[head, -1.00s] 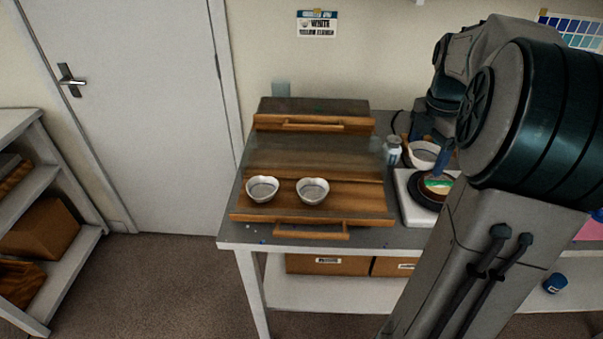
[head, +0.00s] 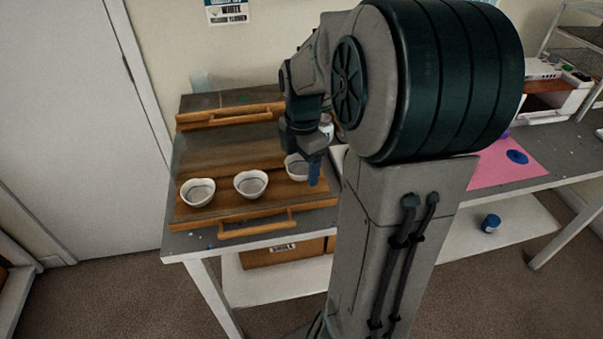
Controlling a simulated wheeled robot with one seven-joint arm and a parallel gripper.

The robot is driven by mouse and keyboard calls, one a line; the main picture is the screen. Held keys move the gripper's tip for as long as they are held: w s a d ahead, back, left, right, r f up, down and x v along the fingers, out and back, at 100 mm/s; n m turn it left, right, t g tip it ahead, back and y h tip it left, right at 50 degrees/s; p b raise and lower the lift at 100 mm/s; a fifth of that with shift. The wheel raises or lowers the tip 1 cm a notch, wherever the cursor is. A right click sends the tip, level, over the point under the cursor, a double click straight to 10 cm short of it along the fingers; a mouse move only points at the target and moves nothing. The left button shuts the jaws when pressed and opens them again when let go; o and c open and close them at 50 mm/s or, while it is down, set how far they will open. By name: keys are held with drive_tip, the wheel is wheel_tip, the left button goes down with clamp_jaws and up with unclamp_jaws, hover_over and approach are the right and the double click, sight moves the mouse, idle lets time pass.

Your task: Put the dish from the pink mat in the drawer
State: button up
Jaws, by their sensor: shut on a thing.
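The open drawer (head: 258,217) is wooden, with a bar handle at its front. Two white dishes with a thin dark line inside, the left one (head: 198,191) and the middle one (head: 251,183), sit in it side by side. My gripper (head: 306,168) is shut on a third white dish (head: 294,166) at the drawer's right end. A finger covers that dish's right part. I cannot tell whether it touches the drawer floor. The pink mat (head: 490,170) lies at the right, partly hidden by my arm.
A second wooden drawer front (head: 228,116) with a handle is shut behind the open drawer. A blue disc (head: 517,157) lies on the pink mat. A blue jar (head: 491,223) stands on the lower shelf. A white machine (head: 545,70) and a rack stand at the back right.

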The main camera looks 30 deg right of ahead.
sight(303, 173)
drive_tip(key=shift+f, duration=1.55)
drive_tip(key=shift+f, duration=0.15)
drive_tip(key=o, duration=0.8)
drive_tip(key=shift+c, duration=0.2)
